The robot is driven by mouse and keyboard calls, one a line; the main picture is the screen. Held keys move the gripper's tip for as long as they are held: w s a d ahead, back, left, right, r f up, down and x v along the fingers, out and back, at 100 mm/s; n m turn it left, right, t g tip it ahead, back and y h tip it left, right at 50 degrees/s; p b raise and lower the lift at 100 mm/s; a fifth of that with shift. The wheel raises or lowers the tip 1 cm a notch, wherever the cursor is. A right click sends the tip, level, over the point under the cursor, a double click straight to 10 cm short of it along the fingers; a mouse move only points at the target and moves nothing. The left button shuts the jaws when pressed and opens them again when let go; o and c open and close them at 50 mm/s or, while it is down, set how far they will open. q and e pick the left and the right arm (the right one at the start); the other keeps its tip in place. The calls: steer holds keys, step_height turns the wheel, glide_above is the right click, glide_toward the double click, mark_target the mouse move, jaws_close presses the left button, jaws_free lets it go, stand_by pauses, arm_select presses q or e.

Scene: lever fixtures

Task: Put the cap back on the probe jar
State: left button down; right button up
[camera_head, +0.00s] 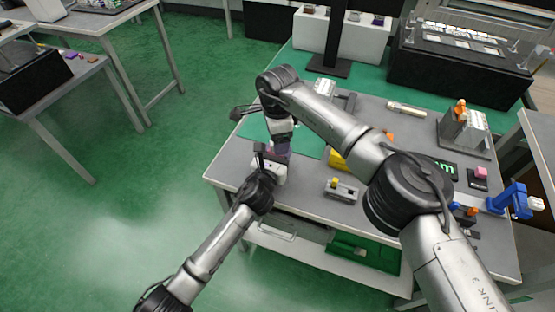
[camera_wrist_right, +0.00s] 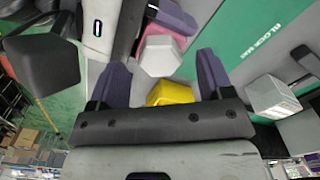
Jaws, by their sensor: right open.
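My right gripper (camera_wrist_right: 162,61) is open, its two purple fingers spread apart in the right wrist view. A white many-sided piece (camera_wrist_right: 160,56) shows between their tips, with a pink part (camera_wrist_right: 163,30) directly behind it. I cannot tell which of these is the cap and which is the probe jar. My left gripper (camera_head: 266,161) is close to my right gripper over the table's left part in the head view. One left purple finger (camera_wrist_right: 173,15) lies beside the pink part; its grip is unclear. In the head view the grippers mostly hide the pieces.
A yellow block (camera_wrist_right: 171,94) shows low between the right fingers. The grey table (camera_head: 300,203) also bears a small fixture with a yellow knob (camera_head: 341,190), a grey lever fixture (camera_head: 465,130), and a blue clamp-like fixture (camera_head: 508,199). A green mat (camera_head: 308,141) lies near the grippers.

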steer(key=shift+r, duration=1.35)
steer(key=r, duration=0.1)
steer(key=a+r, duration=0.1)
steer(key=r, duration=0.1)
steer(key=shift+w+y, duration=0.1)
steer(key=shift+y, duration=0.2)
steer(key=m, duration=0.5)
steer(key=shift+d+r, duration=0.2)
steer(key=shift+r, duration=0.05)
steer(key=m, duration=0.6)
steer(key=shift+d+m, duration=0.3)
steer(key=shift+f, duration=0.1)
steer(key=shift+f, duration=3.95)
